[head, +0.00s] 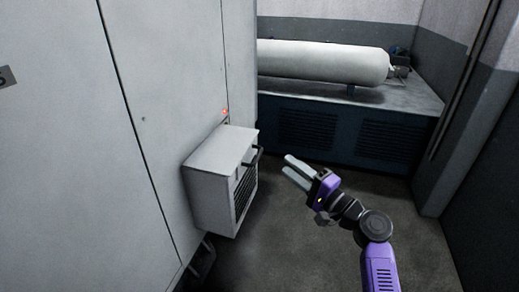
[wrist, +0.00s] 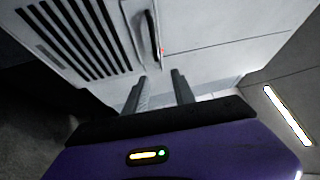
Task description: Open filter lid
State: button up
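The filter box (head: 215,182) is a light grey box fixed to the side of a tall grey cabinet. Its lid with dark slats (head: 246,186) faces right, and a dark handle (head: 253,158) stands out near its top edge. In the wrist view the slats (wrist: 75,38) fill the upper left and the handle (wrist: 152,36) is at top centre. The lid looks shut. My gripper (head: 289,165) is to the right of the handle, apart from it, with its fingers pointing toward the box. The fingers (wrist: 160,88) are spread with nothing between them.
The tall grey cabinet (head: 60,150) fills the left side, with a small red light (head: 225,112) above the box. A white cylinder (head: 325,62) lies on a dark blue bench (head: 340,130) at the back. Dark floor (head: 300,250) is clear below my gripper.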

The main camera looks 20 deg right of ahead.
jog(key=w+a+y+p, duration=0.1)
jog(key=w+a+y, duration=0.1)
jog(key=w+a, duration=0.3)
jog(key=shift+w+a+r+g, duration=0.3)
jog(key=shift+a+r+g, duration=0.1)
jog(key=shift+a, duration=0.45)
grip_shut()
dwell(1.1)
